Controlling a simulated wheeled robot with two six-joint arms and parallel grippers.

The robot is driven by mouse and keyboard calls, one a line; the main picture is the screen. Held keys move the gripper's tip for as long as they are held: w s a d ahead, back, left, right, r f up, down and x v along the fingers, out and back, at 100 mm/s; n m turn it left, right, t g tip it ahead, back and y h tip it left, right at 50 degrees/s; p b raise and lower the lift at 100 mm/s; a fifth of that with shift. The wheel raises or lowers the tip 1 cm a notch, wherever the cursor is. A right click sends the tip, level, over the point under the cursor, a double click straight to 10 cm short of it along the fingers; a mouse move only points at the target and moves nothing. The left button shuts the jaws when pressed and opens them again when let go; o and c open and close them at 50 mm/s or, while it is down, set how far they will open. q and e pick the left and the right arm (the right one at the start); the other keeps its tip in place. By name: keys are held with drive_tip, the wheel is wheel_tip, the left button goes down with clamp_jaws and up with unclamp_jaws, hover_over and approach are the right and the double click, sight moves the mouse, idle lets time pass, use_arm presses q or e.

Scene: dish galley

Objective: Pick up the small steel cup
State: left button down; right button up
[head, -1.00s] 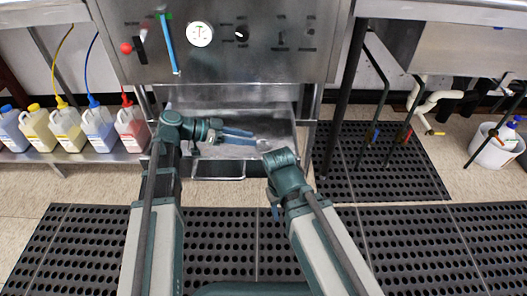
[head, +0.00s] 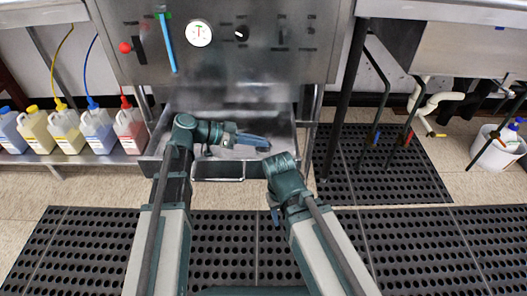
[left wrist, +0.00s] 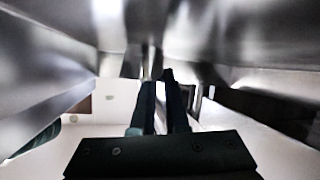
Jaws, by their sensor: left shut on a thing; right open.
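My left gripper (head: 255,140) reaches into the open steel drawer (head: 283,128) under the machine, its blue fingers pointing right. In the left wrist view its two fingers (left wrist: 161,75) are close together, shut on a thin, bright piece of metal (left wrist: 152,62), apparently the wall of the small steel cup. The rest of the cup is hard to tell from the blurred steel around it. In the head view the fingers hide most of it. My right gripper (head: 276,215) is open, pointing down in front of the drawer, mostly hidden by its own wrist.
The machine's control panel (head: 230,45) stands just above the drawer. The drawer's front handle (head: 218,178) faces me. Several bottles (head: 65,128) stand on a low shelf at left. A white bucket (head: 495,148) stands at far right. Black perforated mats (head: 400,235) cover the floor.

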use_arm(q)
wheel_tip(320, 180, up, 10)
drive_tip(key=p, duration=1)
drive_tip(key=shift+r, duration=0.1)
